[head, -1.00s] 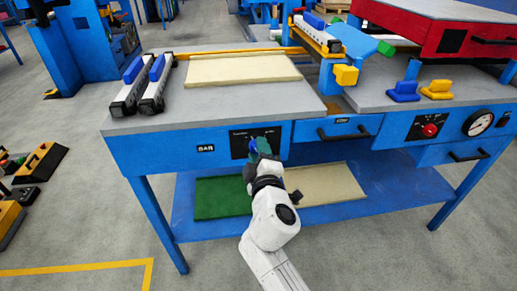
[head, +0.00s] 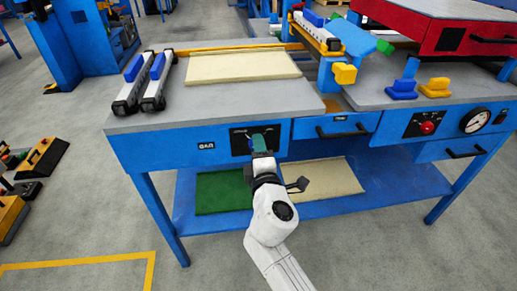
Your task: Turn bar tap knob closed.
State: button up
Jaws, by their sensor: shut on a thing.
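The bar tap's black control plate (head: 239,144) is on the blue front of the workbench, just right of the small BAR label (head: 207,146). My gripper (head: 260,146) reaches up from below to the right part of this plate and is shut on the tap knob there. A teal part shows at the gripper's tip, against the plate. The gripper and wrist hide most of the knob, so I cannot tell its exact angle.
A drawer with a black handle (head: 343,131) is right of the plate. Below, a shelf (head: 400,190) holds a green panel (head: 222,192) and a cream panel (head: 325,185). Two clamp bars (head: 155,88) and a cream board (head: 243,67) lie on top.

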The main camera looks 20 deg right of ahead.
jog(key=shift+a+f, duration=0.1)
jog(key=o, duration=1.1)
jog(key=shift+c, duration=0.2)
jog(key=v, duration=1)
jog(key=shift+s, duration=0.4)
